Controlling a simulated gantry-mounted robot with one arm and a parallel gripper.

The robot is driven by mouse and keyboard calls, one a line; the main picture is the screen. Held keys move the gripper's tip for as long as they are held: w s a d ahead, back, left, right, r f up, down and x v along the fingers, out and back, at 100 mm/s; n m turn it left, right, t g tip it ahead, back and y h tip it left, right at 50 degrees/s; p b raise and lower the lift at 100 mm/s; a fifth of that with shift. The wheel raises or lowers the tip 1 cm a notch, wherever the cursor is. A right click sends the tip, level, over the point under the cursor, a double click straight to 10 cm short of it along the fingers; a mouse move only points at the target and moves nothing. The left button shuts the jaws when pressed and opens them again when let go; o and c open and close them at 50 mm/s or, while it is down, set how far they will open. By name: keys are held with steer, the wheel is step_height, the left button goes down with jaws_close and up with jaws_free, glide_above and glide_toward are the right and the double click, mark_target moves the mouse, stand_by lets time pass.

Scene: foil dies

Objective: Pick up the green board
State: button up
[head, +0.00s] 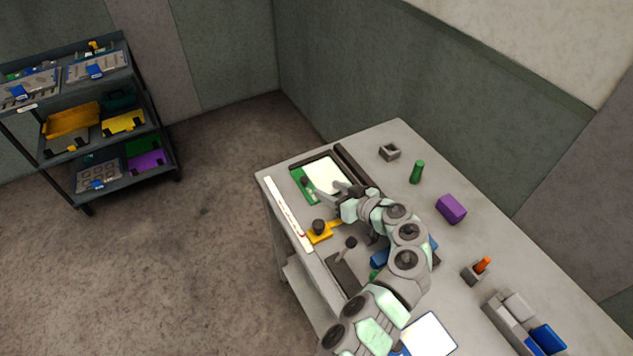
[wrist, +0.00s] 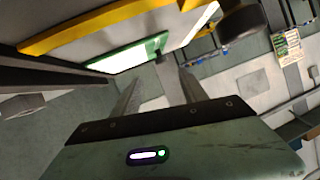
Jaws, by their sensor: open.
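The green board (head: 304,187) lies at the far left end of the table, partly under a white sheet (head: 325,175) and beside a dark frame. A dark knob stands on its green edge. In the wrist view the green board (wrist: 150,50) shows beyond my fingers, with a white area on it. My gripper (head: 322,195) is open and empty, close to the board's near right edge. In the wrist view my gripper (wrist: 158,82) has its two fingers apart with nothing between them. I cannot tell whether a finger touches the board.
A yellow clamp with a black knob (head: 319,229) sits just in front of the board. A white ruler strip (head: 288,213) runs along the left edge. A green cylinder (head: 417,172), grey square holder (head: 389,152) and purple block (head: 451,209) stand to the right. A loaded shelf cart (head: 110,128) stands apart.

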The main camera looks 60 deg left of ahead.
mark_target(306, 180)
steer(key=b+x, duration=0.1)
steer(key=x, duration=0.4)
steer(key=shift+s+a+f+b, duration=0.1)
steer(key=shift+a+b, duration=0.05)
steer(key=shift+b, duration=0.25)
steer(key=b+x, duration=0.1)
steer(key=x, duration=0.1)
steer(key=b+x, duration=0.2)
steer(key=shift+s+f, duration=0.25)
steer(key=shift+f, duration=0.05)
steer(key=shift+a, duration=0.3)
steer(key=shift+r, duration=0.15)
jaws_close()
